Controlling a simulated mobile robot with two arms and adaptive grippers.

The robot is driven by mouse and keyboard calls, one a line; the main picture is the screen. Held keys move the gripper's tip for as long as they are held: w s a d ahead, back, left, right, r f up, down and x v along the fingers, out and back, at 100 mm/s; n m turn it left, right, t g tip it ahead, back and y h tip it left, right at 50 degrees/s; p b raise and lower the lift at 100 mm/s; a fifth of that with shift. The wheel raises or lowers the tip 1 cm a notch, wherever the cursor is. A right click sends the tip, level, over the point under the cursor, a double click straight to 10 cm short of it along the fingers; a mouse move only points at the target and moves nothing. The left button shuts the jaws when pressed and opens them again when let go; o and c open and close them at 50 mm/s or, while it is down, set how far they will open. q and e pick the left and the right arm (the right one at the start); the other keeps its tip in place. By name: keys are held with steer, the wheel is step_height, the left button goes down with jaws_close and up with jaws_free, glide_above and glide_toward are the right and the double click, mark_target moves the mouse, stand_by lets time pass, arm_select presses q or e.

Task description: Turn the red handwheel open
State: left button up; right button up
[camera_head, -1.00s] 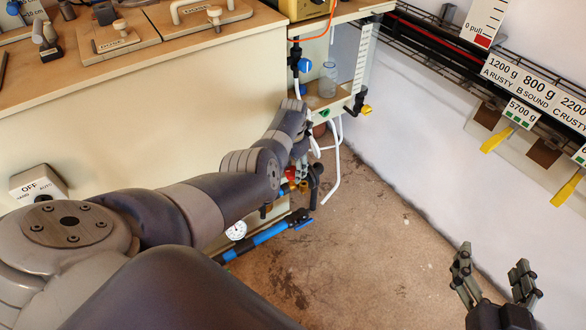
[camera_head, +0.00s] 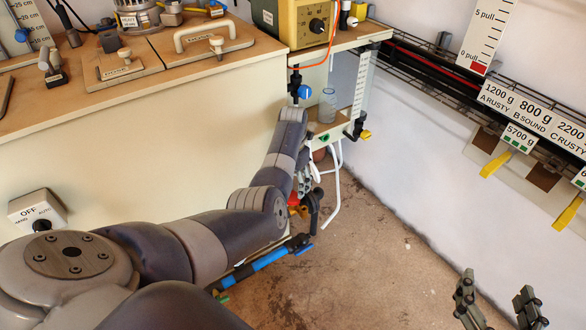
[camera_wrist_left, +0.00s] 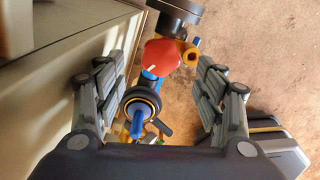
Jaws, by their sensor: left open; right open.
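The red handwheel (camera_wrist_left: 163,57) is a round red knob with a white mark on a blue and brass pipe fitting. It also shows in the head view (camera_head: 293,199), partly hidden by my arm. My left gripper (camera_wrist_left: 155,75) is open, with one finger on each side of the handwheel and gaps on both sides. My right gripper (camera_head: 501,300) is open and empty at the lower right, far from the wheel.
A black ring with a blue stem (camera_wrist_left: 140,107) stands close to the handwheel, between my left fingers. A blue pipe (camera_head: 258,264) runs near the floor. The cream cabinet (camera_head: 150,130) borders my left arm. White hoses (camera_head: 336,185) hang to the right; the brown floor (camera_head: 370,260) is open.

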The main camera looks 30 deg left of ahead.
mark_target(293, 195)
arm_select(q)
step_height(293, 195, up, 6)
stand_by(0.4)
steer(key=shift+r, duration=0.1)
